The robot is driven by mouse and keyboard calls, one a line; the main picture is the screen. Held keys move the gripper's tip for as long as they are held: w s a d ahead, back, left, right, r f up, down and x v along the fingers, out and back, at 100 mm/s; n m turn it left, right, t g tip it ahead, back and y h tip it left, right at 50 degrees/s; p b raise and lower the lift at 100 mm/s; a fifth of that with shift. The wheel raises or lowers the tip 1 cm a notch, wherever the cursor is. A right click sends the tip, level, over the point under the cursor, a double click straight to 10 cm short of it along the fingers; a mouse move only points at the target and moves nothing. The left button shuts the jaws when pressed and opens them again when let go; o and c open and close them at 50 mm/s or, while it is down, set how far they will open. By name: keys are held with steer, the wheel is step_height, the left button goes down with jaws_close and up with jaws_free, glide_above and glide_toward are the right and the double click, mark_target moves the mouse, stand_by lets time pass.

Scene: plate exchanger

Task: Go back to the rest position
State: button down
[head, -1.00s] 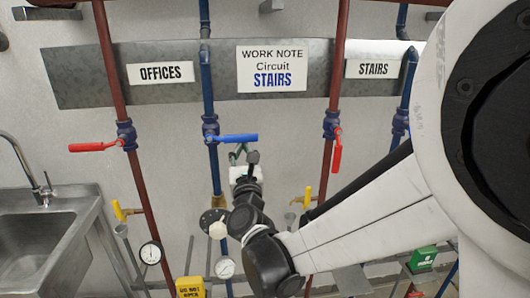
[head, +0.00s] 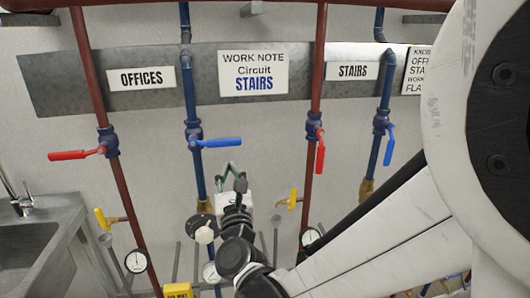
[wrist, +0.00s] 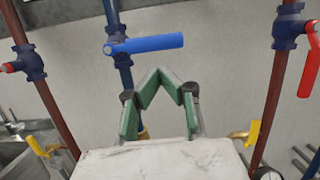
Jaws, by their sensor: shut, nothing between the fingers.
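My gripper (head: 231,170) is shut and empty, in front of the wall and just below the blue lever (head: 216,143) of the left blue pipe. In the wrist view its green-padded fingers (wrist: 167,85) point up, apart from the blue lever (wrist: 145,44) behind them. My arm comes in from the right of the head view.
Left of the gripper a red lever (head: 76,154) lies level. To the right, a red lever (head: 320,152) hangs down and another blue lever (head: 389,146) slants down. Yellow taps (head: 103,219), gauges (head: 136,261) and a sink (head: 40,245) are lower. Wall signs (head: 254,72) are above.

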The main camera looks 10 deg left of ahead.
steer(key=shift+s+a+f, duration=0.1)
steer(key=shift+s+a, duration=0.05)
steer(key=shift+s, duration=0.1)
